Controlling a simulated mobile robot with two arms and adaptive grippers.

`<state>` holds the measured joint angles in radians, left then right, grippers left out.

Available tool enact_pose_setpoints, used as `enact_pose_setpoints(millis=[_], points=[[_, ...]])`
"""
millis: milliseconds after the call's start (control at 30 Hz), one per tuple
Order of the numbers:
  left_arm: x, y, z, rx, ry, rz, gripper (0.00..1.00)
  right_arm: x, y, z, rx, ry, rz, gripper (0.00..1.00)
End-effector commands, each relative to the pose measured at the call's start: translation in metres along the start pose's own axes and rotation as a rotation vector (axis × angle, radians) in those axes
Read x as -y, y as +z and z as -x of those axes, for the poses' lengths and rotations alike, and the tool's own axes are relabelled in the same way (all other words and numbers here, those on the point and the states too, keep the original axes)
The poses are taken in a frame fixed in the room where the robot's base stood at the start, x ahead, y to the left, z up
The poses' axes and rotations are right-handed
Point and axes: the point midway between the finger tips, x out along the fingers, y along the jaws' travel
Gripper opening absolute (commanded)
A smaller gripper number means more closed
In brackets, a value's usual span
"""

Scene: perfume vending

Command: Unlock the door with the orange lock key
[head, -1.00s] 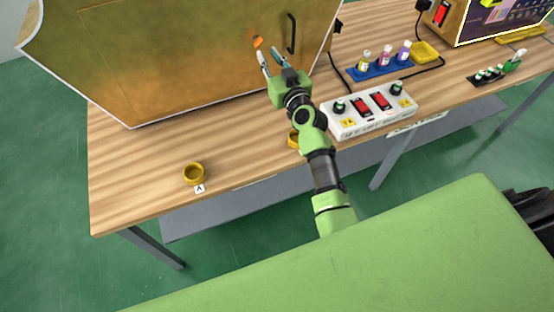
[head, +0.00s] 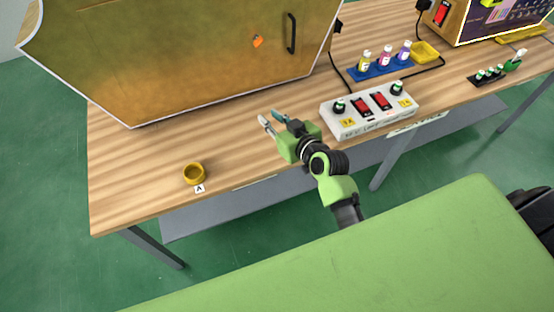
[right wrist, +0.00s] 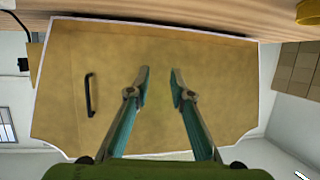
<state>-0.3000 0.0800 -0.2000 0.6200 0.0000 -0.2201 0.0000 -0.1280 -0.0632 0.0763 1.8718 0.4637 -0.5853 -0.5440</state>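The small orange key (head: 257,41) sits at the face of the wooden door (head: 190,60), left of the black handle (head: 291,33). Its angle is too small to read. My right gripper (head: 270,116) is open and empty, over the table in front of the door and apart from the key. In the right wrist view, its two fingers (right wrist: 159,80) stand apart with only the door panel (right wrist: 210,75) behind them. The handle shows there at left (right wrist: 90,95); I cannot make out the key there. My left gripper is out of view.
A yellow ring (head: 194,174) stands by label A near the table's front. A white switch box (head: 370,110) is right of my gripper. Behind it are a blue tray (head: 381,71) with bottles and a yellow tray (head: 425,52).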

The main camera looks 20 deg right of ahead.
Motion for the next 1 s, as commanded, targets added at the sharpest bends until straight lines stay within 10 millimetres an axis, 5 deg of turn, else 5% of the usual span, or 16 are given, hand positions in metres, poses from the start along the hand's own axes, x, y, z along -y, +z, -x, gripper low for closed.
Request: enact_pose_setpoints(millis=[500,1000], points=[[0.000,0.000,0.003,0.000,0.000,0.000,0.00,0.028,0.088,0.036,0.272,-0.060,0.002,0.21],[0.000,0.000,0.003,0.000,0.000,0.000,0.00,0.032,0.107,0.047,0.336,-0.066,0.001,0.21]])
